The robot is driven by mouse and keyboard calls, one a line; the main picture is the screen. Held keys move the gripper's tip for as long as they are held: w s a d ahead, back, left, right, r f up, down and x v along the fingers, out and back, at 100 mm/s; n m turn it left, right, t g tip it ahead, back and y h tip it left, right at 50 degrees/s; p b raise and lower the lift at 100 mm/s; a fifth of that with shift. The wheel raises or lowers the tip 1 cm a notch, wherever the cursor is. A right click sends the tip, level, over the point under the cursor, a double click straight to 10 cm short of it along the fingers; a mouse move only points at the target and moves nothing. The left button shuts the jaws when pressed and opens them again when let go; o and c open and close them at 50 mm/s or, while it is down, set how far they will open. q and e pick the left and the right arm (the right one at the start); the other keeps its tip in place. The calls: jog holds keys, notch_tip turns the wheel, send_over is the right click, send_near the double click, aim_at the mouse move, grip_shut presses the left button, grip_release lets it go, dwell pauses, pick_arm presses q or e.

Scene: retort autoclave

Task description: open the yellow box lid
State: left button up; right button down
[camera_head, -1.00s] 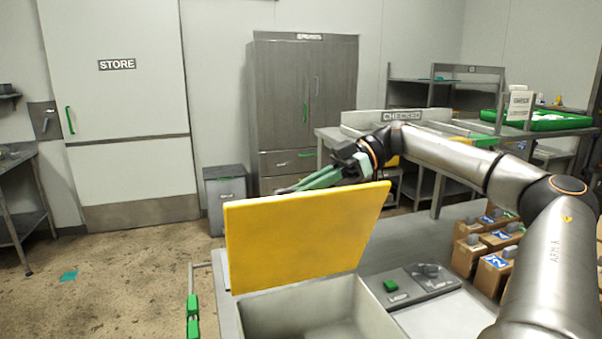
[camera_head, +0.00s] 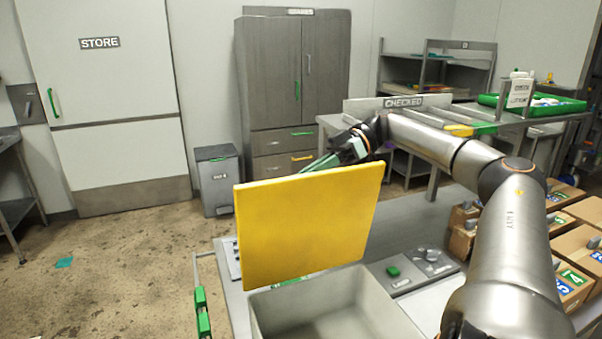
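The yellow lid (camera_head: 310,228) stands raised, close to upright, at the far edge of a pale grey box (camera_head: 335,318). The box is open at the top and its visible inside looks empty. My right gripper (camera_head: 322,163), with green fingers, is just behind and above the lid's top edge. The lid hides part of the fingers, so I cannot tell whether they touch it or how far apart they are. My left gripper is not in view.
A panel with a green button (camera_head: 392,271) sits right of the box. Cardboard boxes (camera_head: 575,245) stand at the right. Green handles (camera_head: 202,310) are at the table's left edge. A grey bin (camera_head: 217,180) stands on the floor behind.

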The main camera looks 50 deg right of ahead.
jog(key=shift+w+d+f, duration=0.1)
jog(key=shift+w+f, duration=0.05)
dwell(0.5)
jog(key=c, duration=1.1)
grip_release()
jog(key=shift+v, duration=3.75)
jog(key=shift+w, duration=0.1)
